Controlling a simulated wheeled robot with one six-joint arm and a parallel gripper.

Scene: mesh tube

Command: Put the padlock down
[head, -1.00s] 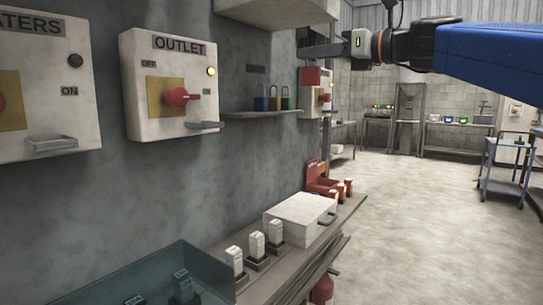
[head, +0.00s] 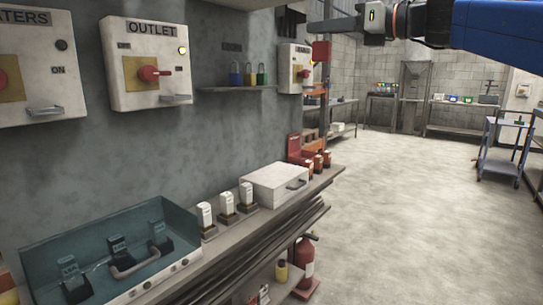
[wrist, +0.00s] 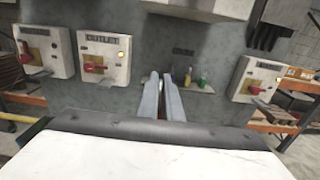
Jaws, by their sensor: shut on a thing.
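My gripper (head: 314,26) is high at the upper right of the head view, its fingers pointing left. It is shut on a red padlock (head: 321,50), which hangs just below the fingertips, clear of any surface. In the wrist view my gripper's fingers (wrist: 163,82) lie close together, with a bit of red near them. The wall shelf (head: 236,89) holds a blue padlock (head: 236,76), a yellow padlock (head: 249,76) and a green padlock (head: 261,77), standing upright side by side.
The OUTLET switch box (head: 146,68) is left of the shelf; another switch box (head: 293,68) is right of it. Below, the long bench bears a teal tray (head: 120,225), white upright blocks (head: 227,203) and a white case (head: 275,183). Open floor (head: 400,190) lies right.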

